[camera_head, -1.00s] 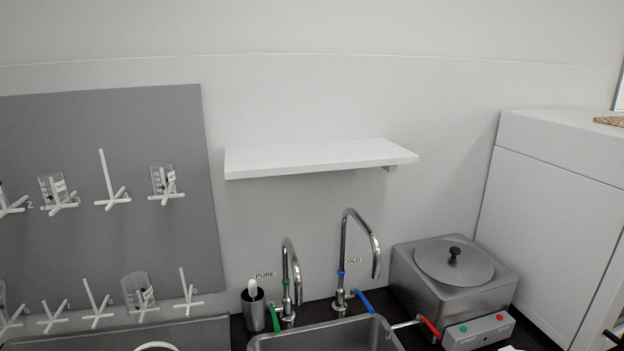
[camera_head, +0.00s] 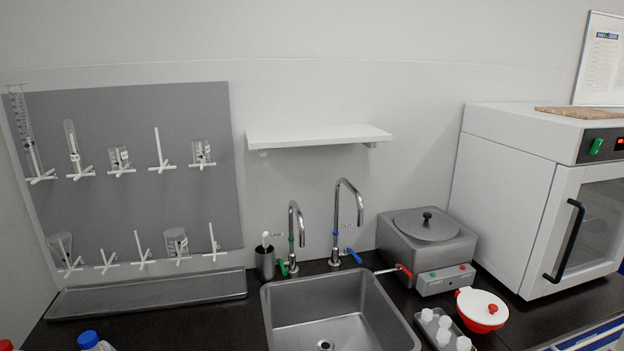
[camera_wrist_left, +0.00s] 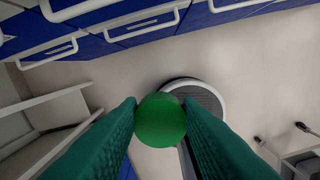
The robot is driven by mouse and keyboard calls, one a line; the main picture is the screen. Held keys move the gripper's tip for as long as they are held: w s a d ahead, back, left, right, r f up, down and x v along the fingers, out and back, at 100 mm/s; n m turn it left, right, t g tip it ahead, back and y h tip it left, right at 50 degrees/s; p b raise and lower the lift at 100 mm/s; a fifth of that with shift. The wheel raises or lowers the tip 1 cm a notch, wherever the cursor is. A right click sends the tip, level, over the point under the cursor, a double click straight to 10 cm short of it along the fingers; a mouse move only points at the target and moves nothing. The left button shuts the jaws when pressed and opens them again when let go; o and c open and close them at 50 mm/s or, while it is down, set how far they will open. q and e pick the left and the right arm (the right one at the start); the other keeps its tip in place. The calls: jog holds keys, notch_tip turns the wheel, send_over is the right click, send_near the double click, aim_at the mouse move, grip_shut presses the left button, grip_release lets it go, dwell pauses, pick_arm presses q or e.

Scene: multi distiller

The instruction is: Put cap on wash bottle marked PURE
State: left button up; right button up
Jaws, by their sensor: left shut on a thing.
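My left gripper (camera_wrist_left: 161,103) shows only in the left wrist view. Its two teal fingers are shut on a round green cap (camera_wrist_left: 160,121), held in the air above the floor. In the head view, a bottle with a blue cap (camera_head: 88,340) is cut off at the bottom left. A red cap (camera_head: 6,345) shows at the bottom left corner. No wash bottle with a readable PURE marking shows. My right gripper is in neither view.
A sink (camera_head: 335,302) with two taps is set in the dark worktop. A steel bath (camera_head: 428,252), a red and white bowl (camera_head: 482,310) and a white oven (camera_head: 548,200) stand right. Blue drawers (camera_wrist_left: 135,28) border the floor in the wrist view.

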pick_arm(q)
jog(key=shift+w, duration=0.15)
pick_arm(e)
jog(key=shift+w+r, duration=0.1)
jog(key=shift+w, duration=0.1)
pick_arm(q)
jog(key=w+r, duration=0.3)
jog(key=r, duration=1.2)
jog(key=shift+w, duration=0.4)
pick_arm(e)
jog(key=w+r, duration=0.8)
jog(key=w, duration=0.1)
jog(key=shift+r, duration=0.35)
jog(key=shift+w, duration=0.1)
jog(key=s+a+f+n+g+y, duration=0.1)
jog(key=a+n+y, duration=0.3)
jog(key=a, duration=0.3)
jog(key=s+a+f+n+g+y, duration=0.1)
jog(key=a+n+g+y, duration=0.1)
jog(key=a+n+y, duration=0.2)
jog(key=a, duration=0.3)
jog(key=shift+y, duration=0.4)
pick_arm(q)
jog(key=shift+d+r, duration=0.1)
